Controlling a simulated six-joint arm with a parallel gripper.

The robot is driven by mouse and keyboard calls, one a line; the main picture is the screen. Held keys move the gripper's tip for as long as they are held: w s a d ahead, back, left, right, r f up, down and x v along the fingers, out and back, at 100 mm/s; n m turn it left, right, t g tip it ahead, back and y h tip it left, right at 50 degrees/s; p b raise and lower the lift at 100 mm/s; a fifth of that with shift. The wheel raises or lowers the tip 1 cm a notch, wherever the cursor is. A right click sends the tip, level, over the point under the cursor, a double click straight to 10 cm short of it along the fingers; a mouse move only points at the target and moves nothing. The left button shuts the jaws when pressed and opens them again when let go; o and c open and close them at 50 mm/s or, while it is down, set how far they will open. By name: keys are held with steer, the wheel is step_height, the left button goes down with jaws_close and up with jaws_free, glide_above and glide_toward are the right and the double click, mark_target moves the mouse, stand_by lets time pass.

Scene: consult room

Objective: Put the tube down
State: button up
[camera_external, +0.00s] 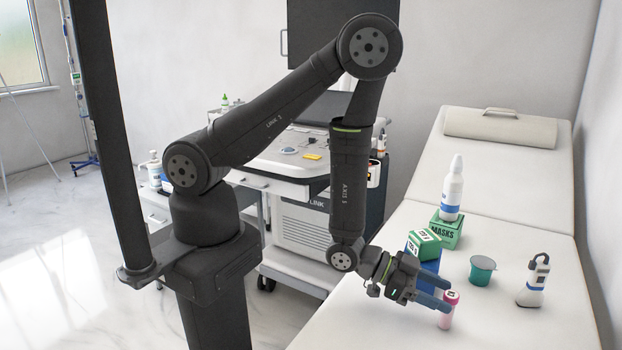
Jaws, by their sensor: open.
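A small pink tube (446,318) with a pale band and a pink cap stands upright on the exam bed (350,317), near its front. My gripper (441,297) reaches down to it from the left, with its blue-grey fingers at the height of the tube's upper part. The fingers are open. One finger passes in front of or beside the tube; I cannot tell whether it touches. The tube's base looks to be on the bed surface.
Behind my gripper stand a blue and green box (424,246) and a green masks box (447,232) bearing a white bottle (452,190). A green cup (482,270) and a white device (534,282) stand to the right. A cart (290,165) is beyond the bed.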

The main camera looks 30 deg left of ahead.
steer(key=shift+w+d+f, duration=0.15)
steer(key=shift+d+f, duration=0.05)
steer(key=shift+d, duration=0.5)
steer(key=c, duration=1.1)
steer(key=shift+r, duration=0.15)
